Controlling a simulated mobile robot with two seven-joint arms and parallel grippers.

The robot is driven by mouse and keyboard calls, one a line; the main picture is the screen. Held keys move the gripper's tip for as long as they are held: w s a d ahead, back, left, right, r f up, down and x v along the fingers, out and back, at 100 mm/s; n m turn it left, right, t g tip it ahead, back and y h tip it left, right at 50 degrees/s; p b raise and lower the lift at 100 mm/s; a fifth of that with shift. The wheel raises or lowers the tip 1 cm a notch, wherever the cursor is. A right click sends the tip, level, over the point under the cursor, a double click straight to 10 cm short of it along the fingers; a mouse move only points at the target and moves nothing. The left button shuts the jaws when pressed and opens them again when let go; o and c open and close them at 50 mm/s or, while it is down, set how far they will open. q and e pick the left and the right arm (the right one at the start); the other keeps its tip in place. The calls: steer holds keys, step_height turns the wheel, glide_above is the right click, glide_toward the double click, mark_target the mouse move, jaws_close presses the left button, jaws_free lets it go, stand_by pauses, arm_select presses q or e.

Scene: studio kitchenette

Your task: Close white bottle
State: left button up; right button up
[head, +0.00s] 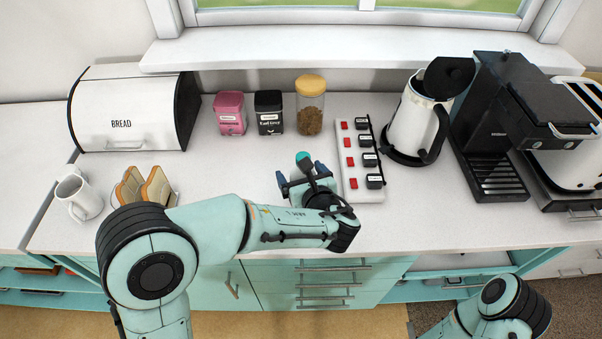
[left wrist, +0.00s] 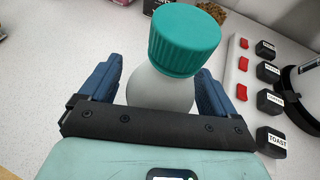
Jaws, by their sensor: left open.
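A white bottle (left wrist: 158,90) with a teal ribbed cap (left wrist: 185,42) stands between the two blue fingers of my left gripper (left wrist: 160,88) in the left wrist view. The fingers are open on both sides of the bottle, with a narrow gap visible at least on the left. The cap is on top of the bottle; I cannot tell whether it is fully tight. In the head view the teal cap (head: 303,157) shows above my left gripper (head: 303,178), and the bottle body is mostly hidden by the gripper. My right gripper is out of view.
A switch panel (head: 347,192) with red switches and black labels lies just right of my left gripper. A glass jar (head: 310,118), black tin (head: 269,125) and pink tin (head: 230,127) stand behind. A kettle (head: 411,125) and coffee machine (head: 485,165) stand right.

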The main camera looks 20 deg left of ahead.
arm_select(q)
steer(key=v, duration=1.2)
steer(key=shift+d, duration=0.1)
